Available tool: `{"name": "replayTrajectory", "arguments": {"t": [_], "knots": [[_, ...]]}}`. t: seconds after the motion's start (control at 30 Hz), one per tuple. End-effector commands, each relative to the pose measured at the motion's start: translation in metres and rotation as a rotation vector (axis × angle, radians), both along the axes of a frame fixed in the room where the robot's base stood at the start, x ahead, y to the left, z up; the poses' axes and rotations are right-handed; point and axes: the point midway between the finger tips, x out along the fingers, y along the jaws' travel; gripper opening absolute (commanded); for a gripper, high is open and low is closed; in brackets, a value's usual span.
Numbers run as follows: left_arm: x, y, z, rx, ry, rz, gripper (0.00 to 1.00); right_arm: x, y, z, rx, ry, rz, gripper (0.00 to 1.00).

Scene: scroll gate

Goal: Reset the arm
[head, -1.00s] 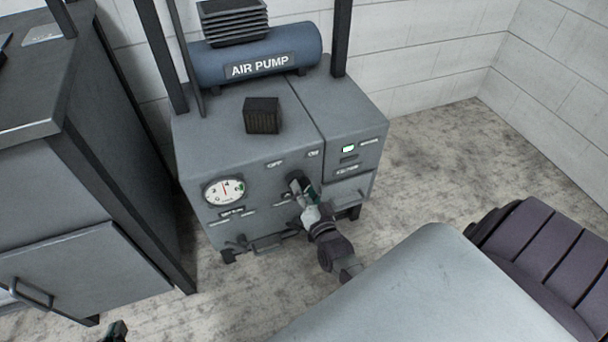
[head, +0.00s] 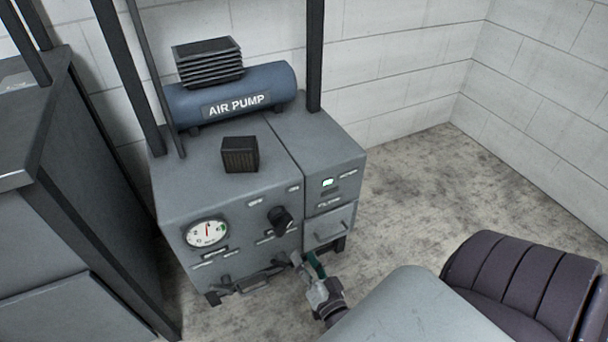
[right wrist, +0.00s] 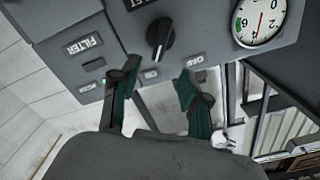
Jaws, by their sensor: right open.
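My right gripper (head: 305,266) is low in front of the grey air pump cabinet (head: 215,195), below its black knob (head: 281,220). In the right wrist view its two green-padded fingers (right wrist: 160,95) are spread apart with nothing between them. The black knob (right wrist: 160,36) shows beyond the fingertips, clear of them. The round gauge (head: 206,233) is on the cabinet's front left; its red needle points about straight up. My left gripper does not show in the head view now.
A blue air pump tank (head: 232,95) and a small black box (head: 240,155) sit on top of the cabinet. A green light (head: 328,183) is lit on the right panel. A dark grey cabinet (head: 95,215) stands at left. Bare floor (head: 405,190) lies to the right.

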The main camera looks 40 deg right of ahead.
Motion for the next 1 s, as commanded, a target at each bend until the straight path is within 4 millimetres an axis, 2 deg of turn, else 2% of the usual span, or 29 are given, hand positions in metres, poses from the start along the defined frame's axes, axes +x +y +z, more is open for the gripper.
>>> {"name": "replayTrajectory", "arguments": {"t": [0.37,0.47,0.57,0.7,0.8,1.0], "knots": [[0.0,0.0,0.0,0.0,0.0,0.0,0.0,0.001,0.001,0.001,-0.002,0.002,0.003,0.46],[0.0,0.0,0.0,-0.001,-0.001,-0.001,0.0,0.008,0.009,0.007,-0.019,0.028,0.037,0.46],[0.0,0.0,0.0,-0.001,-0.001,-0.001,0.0,0.021,0.03,0.02,-0.069,0.1,0.123,0.46],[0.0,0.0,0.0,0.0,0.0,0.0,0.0,0.032,0.073,0.051,-0.203,0.257,0.293,0.46],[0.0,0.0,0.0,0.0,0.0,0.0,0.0,0.028,0.095,0.068,-0.303,0.362,0.387,0.46],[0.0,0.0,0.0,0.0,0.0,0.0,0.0,0.01,0.117,0.092,-0.438,0.5,0.495,0.46]]}}
